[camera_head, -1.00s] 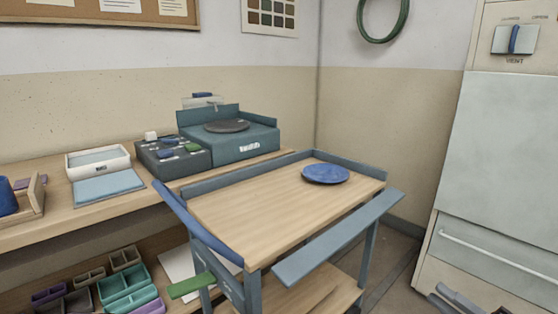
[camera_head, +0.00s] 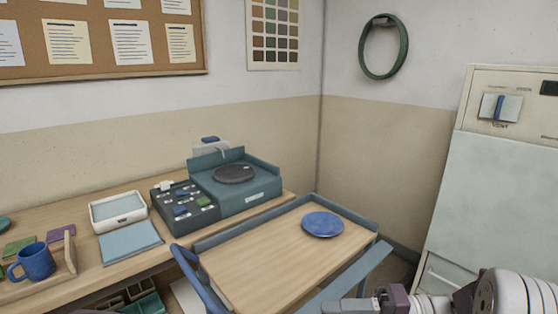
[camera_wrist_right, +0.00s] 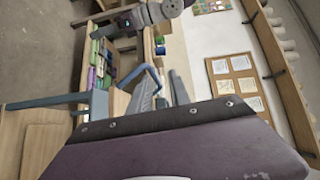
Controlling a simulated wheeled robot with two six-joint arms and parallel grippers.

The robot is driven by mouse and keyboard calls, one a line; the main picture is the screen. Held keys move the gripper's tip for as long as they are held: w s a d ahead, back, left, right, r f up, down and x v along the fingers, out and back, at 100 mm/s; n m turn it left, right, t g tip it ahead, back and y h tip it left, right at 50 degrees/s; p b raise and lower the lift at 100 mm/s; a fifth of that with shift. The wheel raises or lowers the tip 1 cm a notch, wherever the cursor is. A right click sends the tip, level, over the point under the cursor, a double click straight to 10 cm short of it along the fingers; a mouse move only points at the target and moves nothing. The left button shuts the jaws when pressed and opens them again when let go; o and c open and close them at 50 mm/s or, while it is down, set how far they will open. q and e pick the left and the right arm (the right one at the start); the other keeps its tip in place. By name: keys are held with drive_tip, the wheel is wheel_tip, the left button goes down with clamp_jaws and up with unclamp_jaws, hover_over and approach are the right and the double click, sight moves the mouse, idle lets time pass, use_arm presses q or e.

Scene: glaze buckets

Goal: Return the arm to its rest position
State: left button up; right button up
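My right arm reaches in at the lower right of the head view. Its gripper (camera_head: 345,307) points left, low in front of the cart's near rail and partly cut by the bottom edge. In the right wrist view its two grey fingers (camera_wrist_right: 162,90) stand apart with nothing between them, so it is open and empty. Part of my left arm shows at the top of the right wrist view, with its purple gripper (camera_wrist_right: 112,28) over the shelf side. Its fingers are too small to read.
A cart (camera_head: 270,262) holds a blue plate (camera_head: 322,224). Behind it, a bench bears a teal wheel unit (camera_head: 236,184), a dark button box (camera_head: 184,205), a white tray (camera_head: 118,211) and a blue mug (camera_head: 33,262). A pale cabinet (camera_head: 445,200) stands at right.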

drive_tip(key=s+a+r+n+g+h+p, duration=0.2)
drive_tip(key=s+r+g+h+p, duration=0.1)
drive_tip(key=s+h+p, duration=0.3)
drive_tip(key=s+a+r+n+g+h+p, duration=0.1)
drive_tip(key=s+a+r+g+h+p, duration=0.25)
drive_tip(key=s+p, duration=0.4)
use_arm(q)
wheel_tip(320, 180, up, 20)
drive_tip(key=p, duration=0.2)
use_arm(e)
drive_tip(key=w+d+f+m+t+h, duration=0.1)
drive_tip(key=w+d+f+t+h, duration=0.2)
drive_tip(key=d, duration=0.3)
drive_tip(key=w+d+f+m+t+h, duration=0.1)
drive_tip(key=w+d+f+t+h, duration=0.2)
drive_tip(key=d, duration=0.3)
drive_tip(key=shift+w+d+f+m+h, duration=0.2)
drive_tip(key=shift+w+f+m+h, duration=0.15)
drive_tip(key=shift+h, duration=0.5)
use_arm(q)
drive_tip(key=shift+s, duration=0.1)
use_arm(e)
drive_tip(key=shift+s+r, duration=0.1)
drive_tip(key=shift+s, duration=0.05)
use_arm(q)
drive_tip(key=shift+d, duration=0.1)
